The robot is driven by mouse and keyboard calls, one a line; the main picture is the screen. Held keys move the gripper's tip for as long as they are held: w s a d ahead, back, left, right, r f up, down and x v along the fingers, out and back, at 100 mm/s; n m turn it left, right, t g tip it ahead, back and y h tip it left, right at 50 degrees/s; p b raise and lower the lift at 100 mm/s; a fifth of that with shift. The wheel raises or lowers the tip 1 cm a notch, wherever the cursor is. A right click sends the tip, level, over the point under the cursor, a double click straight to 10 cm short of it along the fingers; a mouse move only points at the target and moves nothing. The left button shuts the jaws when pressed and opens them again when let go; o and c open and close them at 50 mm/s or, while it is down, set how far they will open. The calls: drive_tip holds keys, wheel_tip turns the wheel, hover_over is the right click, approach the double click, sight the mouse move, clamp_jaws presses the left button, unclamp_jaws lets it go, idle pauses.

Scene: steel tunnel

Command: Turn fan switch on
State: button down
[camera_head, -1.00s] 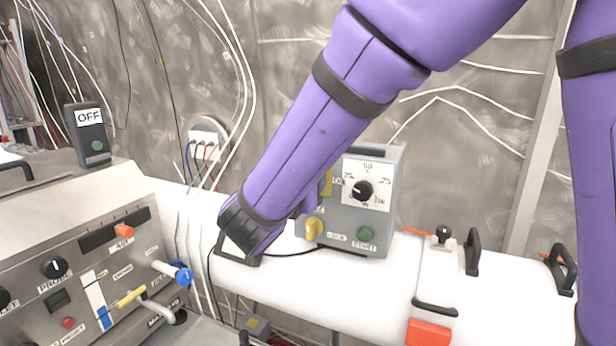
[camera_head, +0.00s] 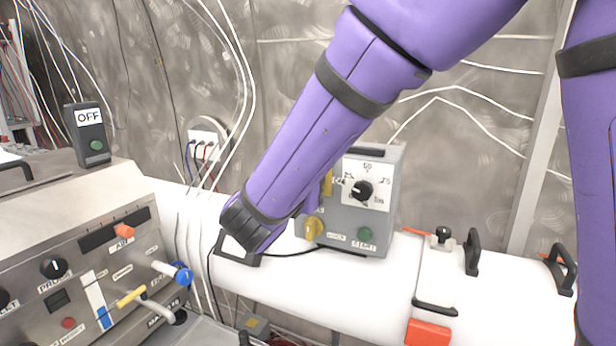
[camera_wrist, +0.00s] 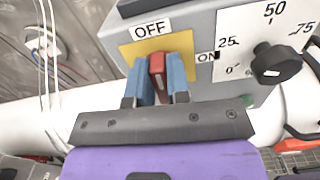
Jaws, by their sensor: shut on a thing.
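The grey control box (camera_head: 378,222) stands on the white pipe behind my arm in the head view, and it also shows in the wrist view (camera_wrist: 205,28). In the wrist view a red switch lever (camera_wrist: 157,66) stands on a yellow plate (camera_wrist: 184,42), with an OFF label above it and an ON label to its right. My gripper (camera_wrist: 160,72) has its blue fingers shut on the red lever, one on each side. The lever's base is partly hidden by the fingers. In the head view my arm hides the gripper and the lever.
A black cable runs from the box. A steel panel with knobs (camera_head: 54,268) stands at left. Black handles (camera_head: 472,252) sit on the pipe at right.

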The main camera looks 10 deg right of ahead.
drive_tip(key=m, duration=0.4)
drive_tip(key=shift+s+d+f, duration=0.1)
drive_tip(key=shift+s+d, duration=0.05)
drive_tip(key=shift+d, duration=0.1)
drive_tip(key=shift+s+d+f+m, duration=0.1)
drive_tip(key=shift+f+m, duration=0.1)
drive_tip(key=shift+m, duration=1.95)
drive_tip(key=shift+s+d+f+m, duration=0.1)
drive_tip(key=shift+f+m, duration=0.15)
drive_tip(key=shift+m, duration=1.95)
drive_tip(key=shift+d+f+m, duration=0.1)
drive_tip(key=shift+f+m, duration=0.1)
drive_tip(key=shift+m, duration=1.95)
drive_tip(key=c, duration=1.1)
unclamp_jaws()
